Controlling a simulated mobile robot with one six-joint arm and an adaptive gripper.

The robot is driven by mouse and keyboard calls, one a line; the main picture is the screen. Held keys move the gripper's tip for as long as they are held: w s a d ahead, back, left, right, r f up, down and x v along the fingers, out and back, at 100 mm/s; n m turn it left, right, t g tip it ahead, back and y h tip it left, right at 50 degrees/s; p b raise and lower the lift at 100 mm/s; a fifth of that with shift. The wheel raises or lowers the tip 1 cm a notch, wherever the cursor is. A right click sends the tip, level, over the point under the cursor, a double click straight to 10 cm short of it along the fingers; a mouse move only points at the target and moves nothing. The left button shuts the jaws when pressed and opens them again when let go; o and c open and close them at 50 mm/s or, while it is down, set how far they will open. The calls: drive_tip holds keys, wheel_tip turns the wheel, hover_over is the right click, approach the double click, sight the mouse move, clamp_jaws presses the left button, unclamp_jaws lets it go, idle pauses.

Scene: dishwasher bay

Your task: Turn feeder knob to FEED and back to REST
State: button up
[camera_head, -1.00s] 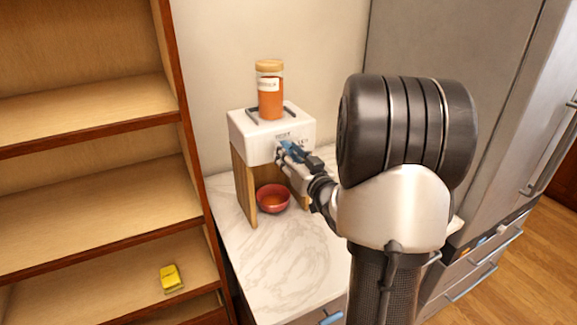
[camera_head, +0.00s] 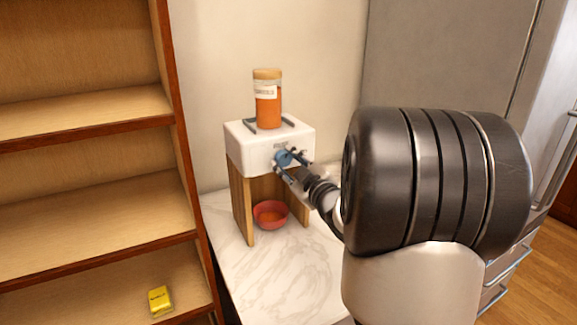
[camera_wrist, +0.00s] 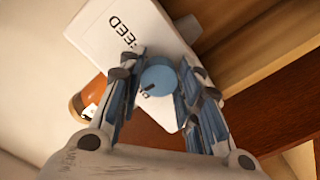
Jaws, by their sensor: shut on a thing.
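The feeder is a white box (camera_head: 255,145) on wooden side panels, standing on a marble counter. Its round blue knob (camera_head: 284,158) is on the front face and also shows in the wrist view (camera_wrist: 158,78), with a dark mark on it. The word FEED is printed on the white face (camera_wrist: 112,32) beside it, turned sideways in the wrist view. My gripper (camera_wrist: 158,72) has one finger on each side of the knob and is shut on it. A jar of orange contents (camera_head: 267,100) with a wooden lid stands on the feeder. Other lettering is partly hidden.
A red bowl (camera_head: 271,213) with orange contents sits under the feeder between its panels. A wooden shelf unit (camera_head: 90,215) stands to the left, with a yellow packet (camera_head: 160,300) low down. A grey fridge (camera_head: 440,55) is behind my arm. The counter front (camera_head: 275,275) is clear.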

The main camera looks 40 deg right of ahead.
drive_tip(key=shift+n, duration=0.6)
drive_tip(key=o, duration=1)
drive_tip(key=shift+o, duration=0.2)
drive_tip(key=v, duration=1.2)
drive_tip(key=shift+d, duration=0.1)
